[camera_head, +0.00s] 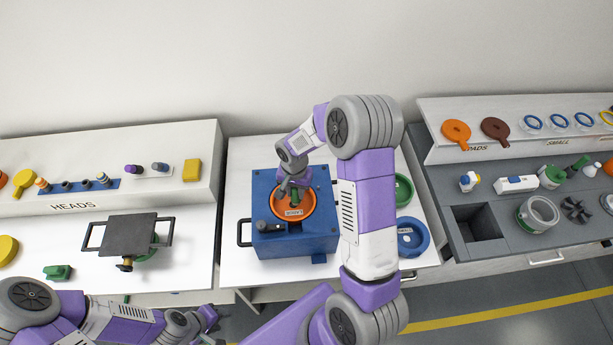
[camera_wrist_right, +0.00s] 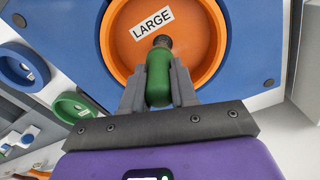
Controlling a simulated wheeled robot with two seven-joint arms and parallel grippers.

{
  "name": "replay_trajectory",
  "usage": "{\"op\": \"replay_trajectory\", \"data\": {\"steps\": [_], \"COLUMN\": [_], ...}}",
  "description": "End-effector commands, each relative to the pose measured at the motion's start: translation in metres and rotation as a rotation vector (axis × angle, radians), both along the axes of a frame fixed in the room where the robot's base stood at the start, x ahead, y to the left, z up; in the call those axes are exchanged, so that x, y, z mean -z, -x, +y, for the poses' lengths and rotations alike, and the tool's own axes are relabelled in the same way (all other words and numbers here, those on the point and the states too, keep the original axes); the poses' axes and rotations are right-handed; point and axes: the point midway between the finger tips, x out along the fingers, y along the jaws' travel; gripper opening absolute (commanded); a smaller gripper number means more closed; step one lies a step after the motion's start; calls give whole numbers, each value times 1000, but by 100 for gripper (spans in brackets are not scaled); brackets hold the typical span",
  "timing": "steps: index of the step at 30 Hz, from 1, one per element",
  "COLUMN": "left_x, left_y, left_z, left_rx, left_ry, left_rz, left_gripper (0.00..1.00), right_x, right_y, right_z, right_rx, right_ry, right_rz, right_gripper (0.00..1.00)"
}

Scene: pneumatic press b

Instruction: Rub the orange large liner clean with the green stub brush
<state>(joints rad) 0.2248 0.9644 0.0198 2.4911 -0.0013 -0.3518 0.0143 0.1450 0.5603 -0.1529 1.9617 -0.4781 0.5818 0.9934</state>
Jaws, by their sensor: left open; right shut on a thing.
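The orange large liner (camera_head: 303,211) sits in the top of the blue press block (camera_head: 318,239) on the middle table. In the right wrist view its orange bowl (camera_wrist_right: 200,62) carries a white label (camera_wrist_right: 151,23) reading LARGE. My right gripper (camera_head: 296,186) is shut on the green stub brush (camera_wrist_right: 159,80), whose dark tip points into the liner, over or against its floor near the label. I cannot tell whether the tip touches. My left gripper (camera_head: 209,325) is open and empty, low in front of the left table.
A dark plate with handles (camera_head: 128,236) stands on the left table. The right grey bench holds an open bin (camera_head: 480,225), a glass jar (camera_head: 538,214) and bottles.

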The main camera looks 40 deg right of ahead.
Motion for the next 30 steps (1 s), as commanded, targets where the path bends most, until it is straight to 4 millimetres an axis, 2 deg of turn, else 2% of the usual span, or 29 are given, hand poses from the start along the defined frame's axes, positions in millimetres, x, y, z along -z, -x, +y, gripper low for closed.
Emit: {"op": "replay_trajectory", "data": {"steps": [8,11,24,30], "left_x": [-1,-9,-34,-35], "left_y": [0,0,0,0], "left_z": [0,0,0,0], "left_rx": [0,0,0,0], "left_ry": [0,0,0,0], "left_rz": [0,-1,-1,-1], "left_gripper": [43,43,43,43], "right_x": [-2,-23,-60,-75], "right_y": [0,-1,-1,-1], "right_z": [-17,-16,-15,-15], "right_rx": [-8,-9,-11,-12], "right_ry": [0,1,0,1], "right_rz": [-1,-5,-1,-2], "right_gripper": [0,0,0,0]}}
